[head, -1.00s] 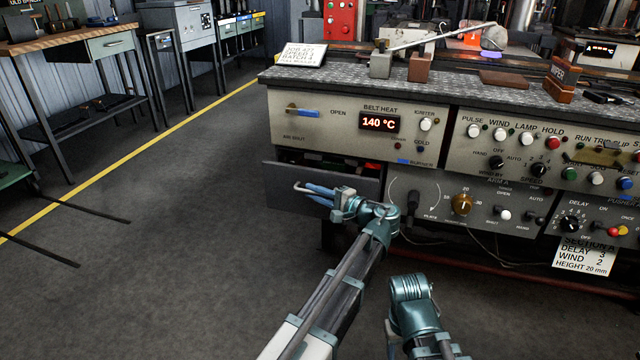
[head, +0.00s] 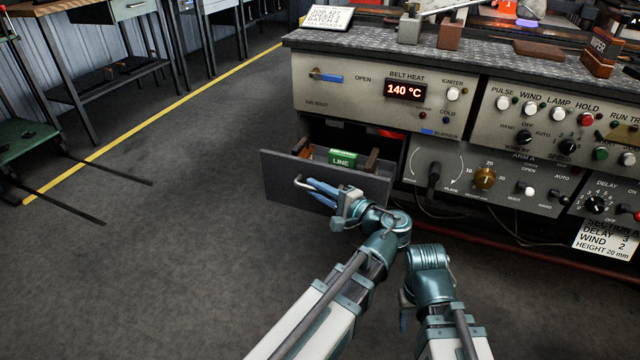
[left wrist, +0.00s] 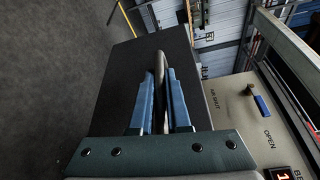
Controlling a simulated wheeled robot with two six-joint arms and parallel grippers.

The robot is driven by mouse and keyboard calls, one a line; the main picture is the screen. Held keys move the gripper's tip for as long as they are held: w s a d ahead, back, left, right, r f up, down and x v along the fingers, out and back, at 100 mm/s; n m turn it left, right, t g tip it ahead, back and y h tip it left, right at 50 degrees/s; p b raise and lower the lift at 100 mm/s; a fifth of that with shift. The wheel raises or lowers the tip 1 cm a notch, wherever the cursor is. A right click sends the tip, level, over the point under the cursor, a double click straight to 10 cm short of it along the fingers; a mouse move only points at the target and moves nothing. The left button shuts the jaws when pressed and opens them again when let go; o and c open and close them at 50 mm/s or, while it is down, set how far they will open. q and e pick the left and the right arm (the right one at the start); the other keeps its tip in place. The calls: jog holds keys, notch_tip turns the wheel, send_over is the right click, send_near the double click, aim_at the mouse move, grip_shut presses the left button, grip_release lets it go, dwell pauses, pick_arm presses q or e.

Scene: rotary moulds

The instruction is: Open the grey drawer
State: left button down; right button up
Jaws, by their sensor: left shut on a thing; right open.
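The grey drawer (head: 292,172) stands out from the lower left of the console, below the belt heat panel. Its inside shows, with a green box marked LINE (head: 343,158) and some brown items in it. My left gripper (head: 318,190) is at the drawer's front, shut on its bar handle (head: 301,184). In the left wrist view the blue fingers (left wrist: 160,95) lie on both sides of the handle (left wrist: 159,65), before the dark drawer front (left wrist: 115,85). My right gripper (head: 404,312) hangs low in front of the console, apart from the drawer; its fingers are partly hidden.
The console's belt heat panel (head: 340,115) overhangs the drawer. A knob panel (head: 465,180) is right of it, with cables hanging below. The floor (head: 190,220) left of and before the drawer is clear. A green stand (head: 25,140) with forks is at the far left.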

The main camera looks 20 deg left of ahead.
pick_arm(q)
jog(key=shift+s, duration=0.15)
jog(key=c, duration=0.9)
grip_release()
